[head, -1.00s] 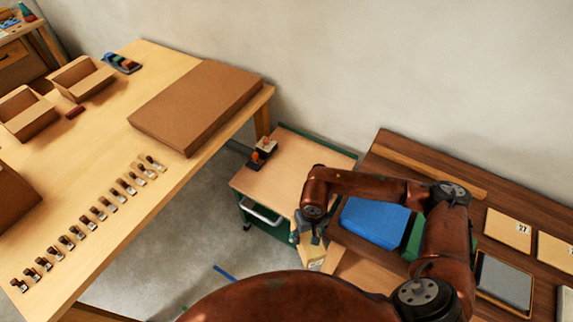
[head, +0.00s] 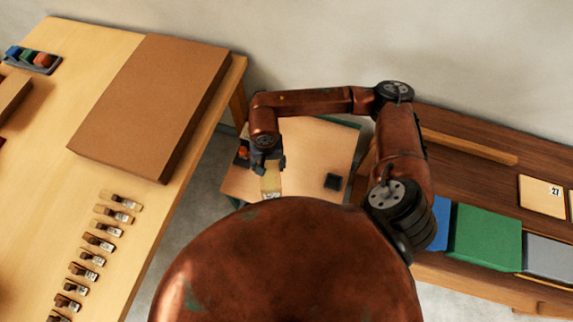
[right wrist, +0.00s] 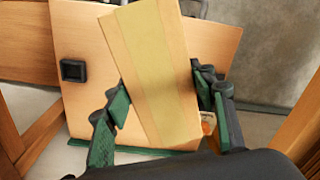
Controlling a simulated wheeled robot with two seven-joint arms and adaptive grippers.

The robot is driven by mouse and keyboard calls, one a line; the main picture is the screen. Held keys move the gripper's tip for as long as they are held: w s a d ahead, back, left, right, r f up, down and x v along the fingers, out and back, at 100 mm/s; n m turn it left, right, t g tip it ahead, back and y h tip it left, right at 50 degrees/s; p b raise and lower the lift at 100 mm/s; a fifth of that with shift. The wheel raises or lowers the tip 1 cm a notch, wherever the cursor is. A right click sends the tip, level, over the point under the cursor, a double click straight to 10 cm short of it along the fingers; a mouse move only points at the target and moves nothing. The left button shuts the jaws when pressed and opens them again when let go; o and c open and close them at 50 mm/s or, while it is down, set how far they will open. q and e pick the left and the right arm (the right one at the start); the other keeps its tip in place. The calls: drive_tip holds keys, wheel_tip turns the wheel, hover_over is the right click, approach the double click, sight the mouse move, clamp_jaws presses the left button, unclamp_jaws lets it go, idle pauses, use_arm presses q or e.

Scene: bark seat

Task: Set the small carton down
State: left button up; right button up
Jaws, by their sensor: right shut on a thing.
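The small carton (head: 270,183) is a tan, narrow box with a printed label at its lower end. My right gripper (head: 268,163) is shut on it and holds it over the small wooden-topped stand (head: 318,148) with green edges. In the right wrist view the carton (right wrist: 155,65) is tilted between the green-padded fingers (right wrist: 162,95), with the stand top (right wrist: 85,35) behind it. I cannot tell whether the carton touches the top. My left gripper is not in view.
A small black square block (head: 333,181) lies on the stand, right of the carton. A dark item with an orange part (head: 242,151) is at its left edge. The bench with a large brown box (head: 150,105) is left; the dark wood table (head: 465,125) is right.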

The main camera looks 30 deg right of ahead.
drive_tip(key=f+m+b, duration=0.1)
drive_tip(key=w+a+f+m+b, duration=0.1)
drive_tip(key=m, duration=0.1)
drive_tip(key=w+f+m+b, duration=0.1)
drive_tip(key=m, duration=0.1)
drive_tip(key=shift+a+b, duration=0.4)
drive_tip(key=d, duration=0.1)
drive_tip(key=d+f, duration=0.2)
drive_tip(key=d, duration=0.1)
drive_tip(key=shift+w, duration=0.3)
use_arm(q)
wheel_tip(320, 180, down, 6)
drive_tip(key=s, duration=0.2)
use_arm(e)
drive_tip(key=d+f, duration=0.7)
drive_tip(key=f, duration=0.3)
drive_tip(key=shift+w+d+f, duration=0.15)
drive_tip(key=shift+w+d, duration=0.25)
drive_tip(key=shift+w, duration=0.05)
use_arm(q)
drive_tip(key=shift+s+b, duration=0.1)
drive_tip(key=shift+b, duration=0.2)
